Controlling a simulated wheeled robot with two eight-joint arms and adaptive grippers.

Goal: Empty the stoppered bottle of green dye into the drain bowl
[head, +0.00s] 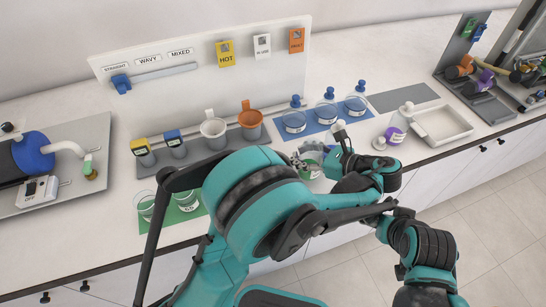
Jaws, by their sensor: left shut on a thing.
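My left gripper (318,157) is near the counter's front edge, left of the purple-banded bottle. A shallow white basin (466,130), perhaps the drain bowl, stands apart to the right.
A purple-banded bottle (394,136) and a small white rounded piece (379,143) are left of the basin. Glass dishes stand on a blue mat (312,137) behind my gripper. White and orange jugs (250,117) stand left. A grey mat (403,97) is bare.

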